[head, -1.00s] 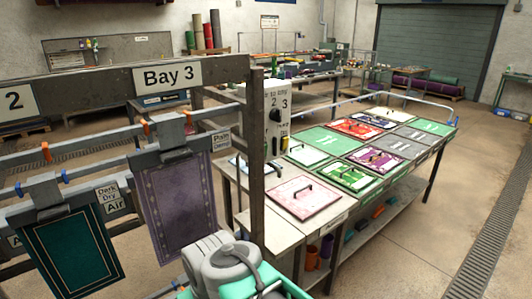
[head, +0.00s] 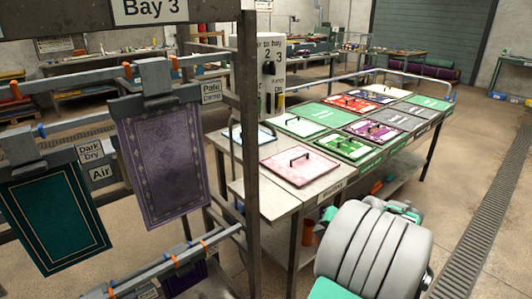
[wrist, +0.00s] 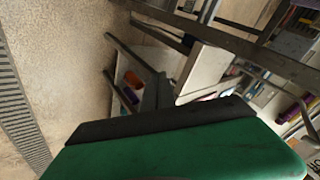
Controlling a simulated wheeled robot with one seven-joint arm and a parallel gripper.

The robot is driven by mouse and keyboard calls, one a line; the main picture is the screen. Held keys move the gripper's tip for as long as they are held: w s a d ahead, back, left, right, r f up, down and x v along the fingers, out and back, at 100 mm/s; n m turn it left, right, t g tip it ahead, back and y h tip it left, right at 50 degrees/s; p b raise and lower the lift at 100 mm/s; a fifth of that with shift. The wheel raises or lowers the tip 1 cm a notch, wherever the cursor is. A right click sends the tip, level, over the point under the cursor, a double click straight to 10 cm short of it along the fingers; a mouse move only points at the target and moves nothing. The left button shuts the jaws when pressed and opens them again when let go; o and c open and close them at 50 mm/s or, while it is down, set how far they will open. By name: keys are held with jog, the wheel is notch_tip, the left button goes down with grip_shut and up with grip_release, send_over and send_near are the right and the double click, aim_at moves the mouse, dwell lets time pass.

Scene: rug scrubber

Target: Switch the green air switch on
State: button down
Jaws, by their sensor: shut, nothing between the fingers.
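A pale control box (head: 257,65) stands behind the dark Bay 3 post in the head view. Its lettering reads partly "to bay", with 2 and 3 beside a black knob (head: 268,68). A smaller dark part (head: 279,101) sits lower on the box. No green switch can be made out on it, and the post hides part of its left side. My gripper (wrist: 165,122) shows at the bottom of the wrist view as a green body with a dark edge, shut and empty. In the head view my arm is at the lower right, apart from the box.
A purple rug (head: 163,160) and a teal rug (head: 53,215) hang from rails at left. A long table (head: 300,205) carries several coloured panels with handles, right of the box. Bare floor (head: 480,190) and a drain grate (head: 474,250) lie at right.

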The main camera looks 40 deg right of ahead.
jog(key=w+r+t, duration=0.5)
jog(key=w+r, duration=0.4)
jog(key=r, duration=0.5)
notch_tip(320, 180, up, 16)
jog(key=w+a+m+t+y, duration=0.1)
jog(key=a+m+t, duration=0.1)
jog(key=m+t, duration=0.3)
jog(key=shift+w+a+r+m+t, duration=0.2)
jog(key=shift+w+r+m+t, duration=0.1)
jog(key=shift+t, duration=0.5)
